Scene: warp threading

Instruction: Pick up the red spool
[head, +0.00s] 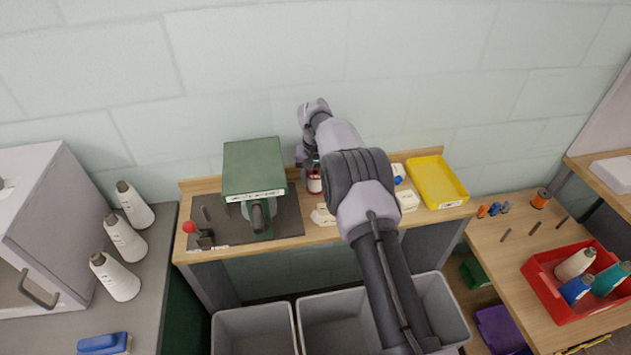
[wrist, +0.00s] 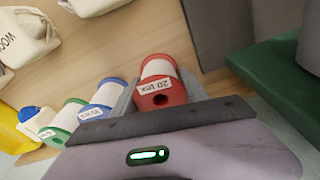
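The red spool (head: 314,184), with a white band, stands on the wooden bench to the right of the green machine. In the wrist view the red spool (wrist: 163,92) shows its hole and a "20 tex" label. My gripper (wrist: 160,92) has a light grey finger on each side of it. The fingers are very close to its sides; I cannot tell whether they touch it. In the head view my gripper (head: 312,160) is over the spool, mostly hidden by my arm.
Blue (wrist: 97,118) and green (wrist: 65,120) spools stand in a row beside the red one. Cream packs labelled wool (wrist: 28,35) lie nearby. The green machine (head: 254,165) is close on the left; a yellow tray (head: 437,183) is at the right. Grey bins (head: 255,330) stand in front.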

